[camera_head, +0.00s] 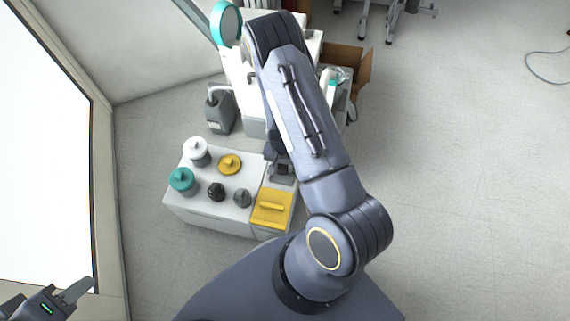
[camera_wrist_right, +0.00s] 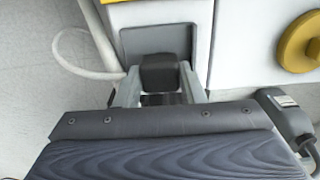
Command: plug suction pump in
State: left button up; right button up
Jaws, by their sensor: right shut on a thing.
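My right gripper (camera_wrist_right: 160,88) is shut on a dark block-shaped plug (camera_wrist_right: 165,70) in the right wrist view. The plug is in front of a grey recessed panel (camera_wrist_right: 150,40) on the white unit; I cannot tell whether it touches the panel. In the head view my right gripper (camera_head: 281,170) is at the unit's back right corner, partly hidden by my arm. My left gripper (camera_head: 70,293) is at the lower left edge, away from the unit; its opening is unclear. I cannot tell which thing is the suction pump.
The white unit (camera_head: 190,216) bears several round knobbed lids and a yellow panel (camera_head: 272,222). A pale hose (camera_wrist_right: 106,55) curves left of the plug. A dark corded part (camera_wrist_right: 285,115) is at right. A grey canister (camera_head: 221,112) stands behind the unit.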

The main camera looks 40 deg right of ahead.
jog(key=shift+f+b, duration=0.5)
jog(key=shift+f, duration=0.1)
jog(key=o, duration=1)
jog(key=shift+w, duration=0.15)
jog(key=shift+r, duration=0.1)
jog(key=shift+r, duration=0.3)
notch_tip(320, 180, up, 6)
jog(key=p, duration=0.2)
jog(key=shift+f+p, duration=0.15)
jog(key=shift+p, duration=0.25)
jog(key=shift+d+r, duration=0.1)
jog(key=shift+r, duration=0.55)
jog(key=shift+s, duration=0.2)
